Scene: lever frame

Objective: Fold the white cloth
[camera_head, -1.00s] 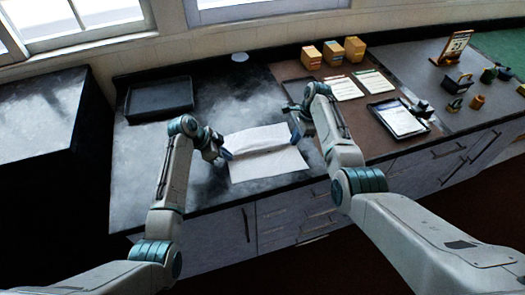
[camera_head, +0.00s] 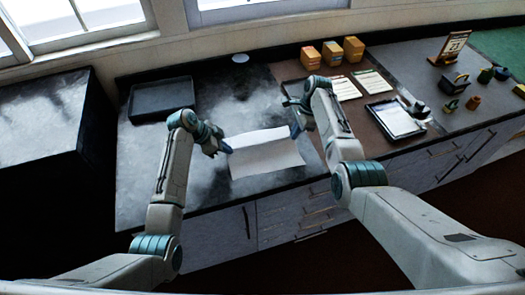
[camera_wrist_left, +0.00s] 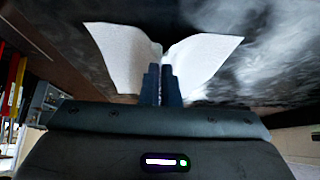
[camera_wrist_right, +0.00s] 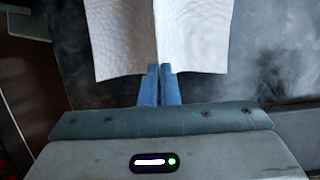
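The white cloth (camera_head: 266,158) hangs between my two grippers over the dark counter, its raised middle line forming a ridge with a flap sloping down in front. In the head view my left gripper (camera_head: 229,148) is at the cloth's left edge and my right gripper (camera_head: 297,130) at its right edge. In the left wrist view, the left fingers (camera_wrist_left: 160,70) are closed on the edge, and the cloth (camera_wrist_left: 118,55) spreads to both sides. In the right wrist view, the right fingers (camera_wrist_right: 159,70) are closed on the opposite edge of the cloth (camera_wrist_right: 120,35).
A black tray (camera_head: 162,98) lies at the counter's back left. The counter's front edge runs just before the cloth.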

